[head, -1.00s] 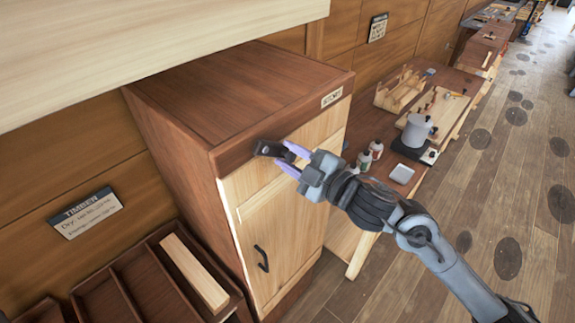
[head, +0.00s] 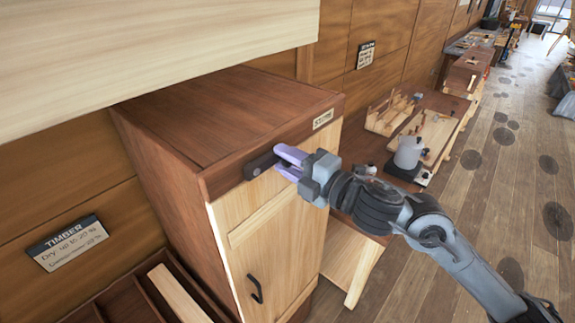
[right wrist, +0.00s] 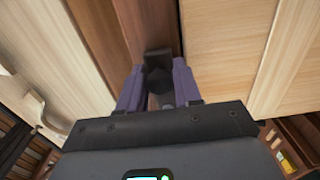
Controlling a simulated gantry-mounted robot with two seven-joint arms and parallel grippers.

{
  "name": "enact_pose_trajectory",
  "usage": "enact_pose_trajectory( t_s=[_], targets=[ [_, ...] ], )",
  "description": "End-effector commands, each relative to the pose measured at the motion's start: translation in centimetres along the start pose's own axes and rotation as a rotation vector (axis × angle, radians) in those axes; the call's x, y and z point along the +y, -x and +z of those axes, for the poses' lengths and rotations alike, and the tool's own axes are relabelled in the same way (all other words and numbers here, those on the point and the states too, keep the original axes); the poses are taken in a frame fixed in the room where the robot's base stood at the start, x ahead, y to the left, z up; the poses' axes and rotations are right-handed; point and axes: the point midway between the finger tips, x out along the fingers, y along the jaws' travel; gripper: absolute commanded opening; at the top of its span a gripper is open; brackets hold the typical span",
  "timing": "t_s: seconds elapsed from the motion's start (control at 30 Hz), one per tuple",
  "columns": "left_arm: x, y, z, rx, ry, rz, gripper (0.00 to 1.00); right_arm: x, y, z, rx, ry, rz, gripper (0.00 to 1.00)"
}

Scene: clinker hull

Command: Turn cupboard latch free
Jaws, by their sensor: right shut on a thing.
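The cupboard latch (head: 262,165) is a short dark bar on the dark top rail of the wooden cupboard (head: 180,165). It lies roughly along the rail, just above the pale door (head: 270,230). My right gripper (head: 284,160) has its purple fingers shut on the latch's right end. In the right wrist view the latch (right wrist: 158,62) shows dark between the two fingers of my right gripper (right wrist: 158,88); part of it is hidden. The door looks closed and has a dark handle (head: 256,288) low down. My left gripper is not in view.
A pale beam (head: 150,50) crosses above the cupboard at upper left. A bench (head: 432,125) with a grey pot (head: 408,155) and wooden racks stands to the right. A divided timber bin (head: 130,300) is at lower left. The floor at right is open.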

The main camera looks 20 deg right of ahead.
Motion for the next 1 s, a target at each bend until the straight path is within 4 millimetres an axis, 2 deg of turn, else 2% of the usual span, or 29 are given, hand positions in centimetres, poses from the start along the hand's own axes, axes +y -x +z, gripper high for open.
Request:
enact_pose_trajectory(
  t_s=[0.47,0.5,0.57,0.87,1.0],
  targets=[
    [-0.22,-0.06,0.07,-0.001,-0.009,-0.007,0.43,0.14,0.02,-0.01,0.000,0.017,0.000,0.00],
    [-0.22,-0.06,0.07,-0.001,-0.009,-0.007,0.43,0.13,0.02,-0.01,0.000,0.017,0.000,0.38],
    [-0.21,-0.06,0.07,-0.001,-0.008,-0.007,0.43,0.13,0.02,-0.01,0.000,0.016,0.000,0.47],
    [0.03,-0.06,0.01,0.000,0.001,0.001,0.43,0.09,0.05,0.00,0.000,0.014,0.000,0.50],
    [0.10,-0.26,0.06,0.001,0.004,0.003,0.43,0.01,0.69,0.00,0.000,0.014,0.000,0.50]
  ],
)
